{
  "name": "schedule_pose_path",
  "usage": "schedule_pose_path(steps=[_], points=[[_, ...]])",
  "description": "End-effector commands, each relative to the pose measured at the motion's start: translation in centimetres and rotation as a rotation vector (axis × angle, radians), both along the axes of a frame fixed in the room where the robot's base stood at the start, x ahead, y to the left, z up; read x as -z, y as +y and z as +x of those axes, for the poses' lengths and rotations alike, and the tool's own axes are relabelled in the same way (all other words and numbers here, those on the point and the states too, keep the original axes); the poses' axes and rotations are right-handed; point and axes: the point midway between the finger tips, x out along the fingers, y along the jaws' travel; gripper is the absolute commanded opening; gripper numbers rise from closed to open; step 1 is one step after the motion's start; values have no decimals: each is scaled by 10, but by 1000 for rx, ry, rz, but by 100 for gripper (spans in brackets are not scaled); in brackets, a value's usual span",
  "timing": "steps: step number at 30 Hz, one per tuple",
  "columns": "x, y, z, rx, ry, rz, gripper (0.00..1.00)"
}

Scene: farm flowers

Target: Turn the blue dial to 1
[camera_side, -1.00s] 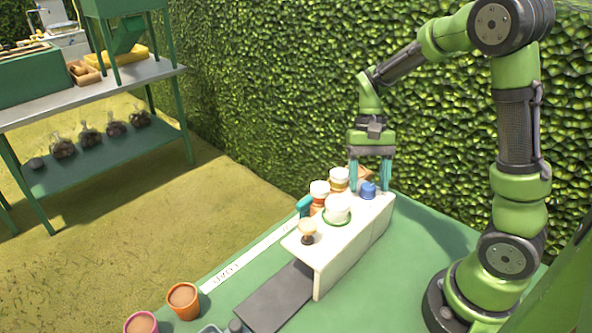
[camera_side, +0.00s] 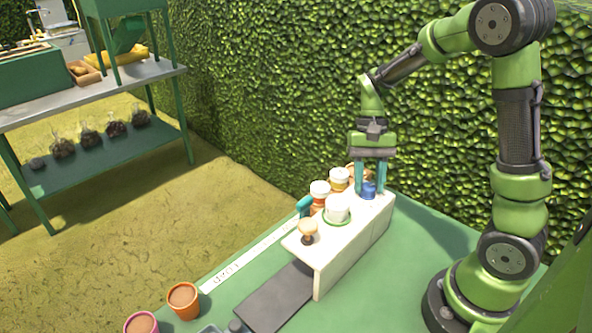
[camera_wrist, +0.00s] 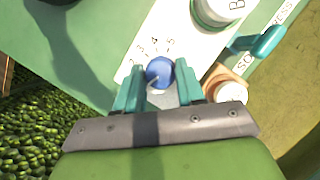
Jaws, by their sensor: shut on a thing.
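The blue dial (camera_side: 368,189) sits at the back right end of the white panel box (camera_side: 330,258). My gripper (camera_side: 369,188) points down over it, one teal finger on each side, shut on the dial. In the wrist view the dial (camera_wrist: 159,71) shows round between the two fingertips (camera_wrist: 157,88). Printed numbers 2, 3, 4 and 5 (camera_wrist: 155,48) show around its far side. A 1 is not readable, and I cannot tell which number the dial points to.
Flower pots (camera_side: 183,300) stand at the front left.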

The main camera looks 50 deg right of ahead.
Motion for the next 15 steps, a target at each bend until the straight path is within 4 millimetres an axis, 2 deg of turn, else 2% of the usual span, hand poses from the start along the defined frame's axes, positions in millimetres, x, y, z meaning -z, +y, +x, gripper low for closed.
schedule_pose_path(steps=[15], points=[[-1, -2, -2, 331, -3, 0, 8]])
